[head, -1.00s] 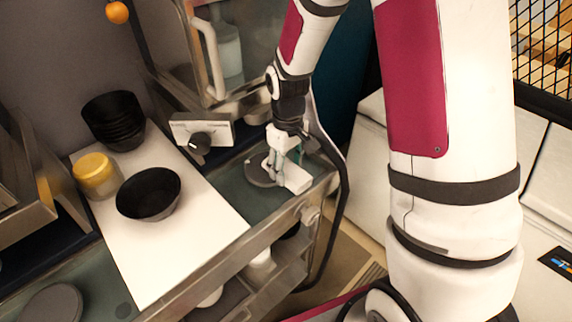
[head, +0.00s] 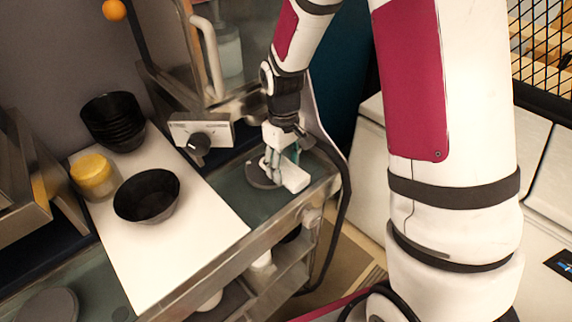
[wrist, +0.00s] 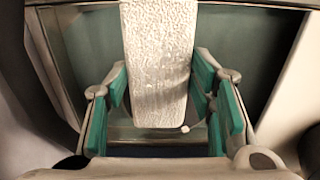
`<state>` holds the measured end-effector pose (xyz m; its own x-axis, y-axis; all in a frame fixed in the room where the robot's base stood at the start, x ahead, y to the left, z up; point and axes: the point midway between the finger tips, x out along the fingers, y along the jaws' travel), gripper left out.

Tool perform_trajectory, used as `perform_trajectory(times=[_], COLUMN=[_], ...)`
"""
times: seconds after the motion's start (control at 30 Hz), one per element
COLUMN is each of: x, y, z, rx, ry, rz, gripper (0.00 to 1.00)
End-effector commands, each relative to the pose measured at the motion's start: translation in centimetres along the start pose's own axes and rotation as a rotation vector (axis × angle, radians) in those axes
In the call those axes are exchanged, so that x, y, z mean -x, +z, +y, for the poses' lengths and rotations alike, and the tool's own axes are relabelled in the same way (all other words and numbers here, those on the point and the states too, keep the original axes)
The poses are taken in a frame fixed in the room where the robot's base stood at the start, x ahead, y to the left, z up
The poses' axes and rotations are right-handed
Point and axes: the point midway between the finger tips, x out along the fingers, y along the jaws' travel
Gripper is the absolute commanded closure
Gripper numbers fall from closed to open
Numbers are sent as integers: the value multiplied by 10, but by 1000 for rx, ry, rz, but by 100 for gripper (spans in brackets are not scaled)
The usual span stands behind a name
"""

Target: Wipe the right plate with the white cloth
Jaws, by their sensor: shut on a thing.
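The right plate (head: 258,175) is a dark grey disc on the green-grey counter at the right end, partly hidden by my gripper. My gripper (head: 279,170) is over this plate, pointing down. It is shut on the white cloth (head: 294,178), which looks like a stiff pale block at the plate's right side. In the wrist view, the textured cloth (wrist: 160,60) stands between the green-padded fingers (wrist: 163,110). I cannot tell whether the cloth touches the plate. The left plate (head: 48,306) lies at the lower left, cut by the frame edge.
A white board (head: 190,240) on the counter holds a black bowl (head: 147,195), stacked black bowls (head: 113,122) and a yellow-lidded jar (head: 91,175). A panel with a black knob (head: 199,143) stands behind. The counter's metal front edge (head: 235,247) runs close by.

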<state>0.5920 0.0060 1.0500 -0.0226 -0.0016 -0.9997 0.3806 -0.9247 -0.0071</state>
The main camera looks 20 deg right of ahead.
Motion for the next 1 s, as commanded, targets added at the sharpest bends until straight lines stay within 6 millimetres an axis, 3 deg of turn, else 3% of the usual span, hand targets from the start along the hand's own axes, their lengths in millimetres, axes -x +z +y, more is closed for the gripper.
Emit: perform_trajectory(times=[0.03,0.33,1.0], x=[2,2,1], y=[-19,-19,19], z=[-1,-3,-2], rx=[3,5,4], ry=[6,3,3], rz=[37,37,28], gripper=[82,82,82])
